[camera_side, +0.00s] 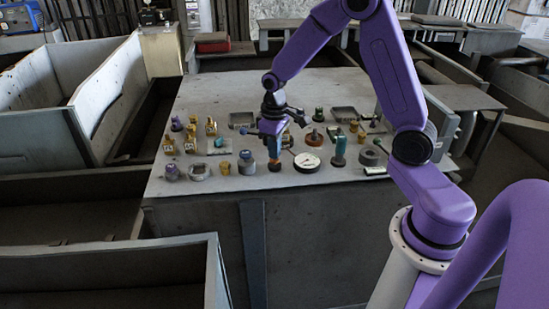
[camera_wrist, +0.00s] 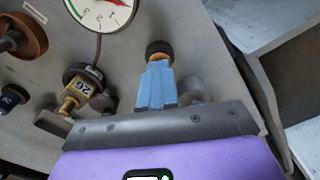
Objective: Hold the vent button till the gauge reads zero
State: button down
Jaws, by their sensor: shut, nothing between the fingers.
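The gauge (camera_wrist: 100,12) is a round white dial with a green arc and a red needle, cut off by the top edge of the wrist view. Its needle stands away from the green arc; I cannot read the value. The gauge (camera_side: 307,161) lies face up on the table in the side view. My gripper (camera_wrist: 158,64) is shut and empty, its blue fingers pointing down. An orange-topped button with a dark ring (camera_wrist: 158,48) is at the fingertips, partly hidden by them. In the side view my gripper (camera_side: 273,155) is just left of the gauge. I cannot tell whether the fingertips touch the button.
A brass fitting with a black tag marked 26 (camera_wrist: 75,97) stands near the fingers. An orange-brown round part (camera_wrist: 25,37) is farther left. Several small fittings crowd the grey table (camera_side: 225,95); its back is clearer. Grey bins (camera_side: 110,95) stand at the left.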

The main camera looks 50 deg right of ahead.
jog(key=shift+r, duration=0.1)
dwell(0.3)
jog(key=shift+r, duration=2.9)
jog(key=s+a+r+n, duration=0.3)
jog(key=s+a+n, duration=0.2)
jog(key=s+a, duration=0.65)
jog(key=s+d+n, duration=0.1)
jog(key=s+n, duration=0.3)
jog(key=s, duration=1.1)
jog(key=shift+s+d+r+n, duration=0.3)
jog(key=shift+s, duration=0.05)
